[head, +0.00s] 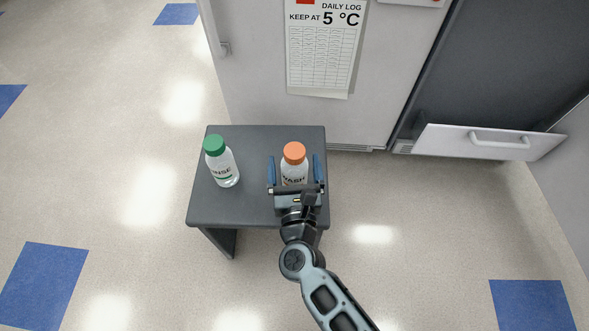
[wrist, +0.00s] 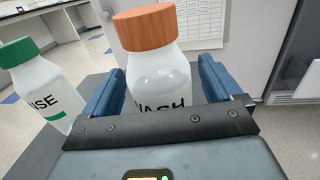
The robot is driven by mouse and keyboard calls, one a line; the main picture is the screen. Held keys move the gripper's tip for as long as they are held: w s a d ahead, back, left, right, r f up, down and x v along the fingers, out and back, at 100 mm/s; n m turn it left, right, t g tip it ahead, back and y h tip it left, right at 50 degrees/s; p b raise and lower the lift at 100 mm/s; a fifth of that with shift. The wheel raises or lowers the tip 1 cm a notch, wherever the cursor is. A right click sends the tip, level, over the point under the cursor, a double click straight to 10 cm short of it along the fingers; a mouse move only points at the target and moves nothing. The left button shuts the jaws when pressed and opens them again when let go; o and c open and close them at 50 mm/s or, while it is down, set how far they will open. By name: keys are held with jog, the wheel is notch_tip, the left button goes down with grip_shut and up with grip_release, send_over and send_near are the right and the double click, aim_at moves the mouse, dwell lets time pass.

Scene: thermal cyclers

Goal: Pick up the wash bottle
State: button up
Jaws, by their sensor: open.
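The wash bottle (head: 294,164) is white with an orange cap and stands upright on a small dark grey table (head: 240,208). Its label is partly hidden by my gripper. My gripper (head: 296,168) is open, with one blue finger on each side of the bottle. In the wrist view the wash bottle (wrist: 158,70) stands between the two fingers (wrist: 160,85), with a visible gap at the left finger. I cannot tell whether the right finger touches it.
A rinse bottle (head: 221,163) with a green cap stands on the left of the table, clear of my gripper. A white cabinet door with a log sheet (head: 322,45) is behind the table. An open drawer (head: 490,142) is at the right. The floor around the table is clear.

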jog(key=shift+c, duration=0.2)
jog(key=c, duration=1.2)
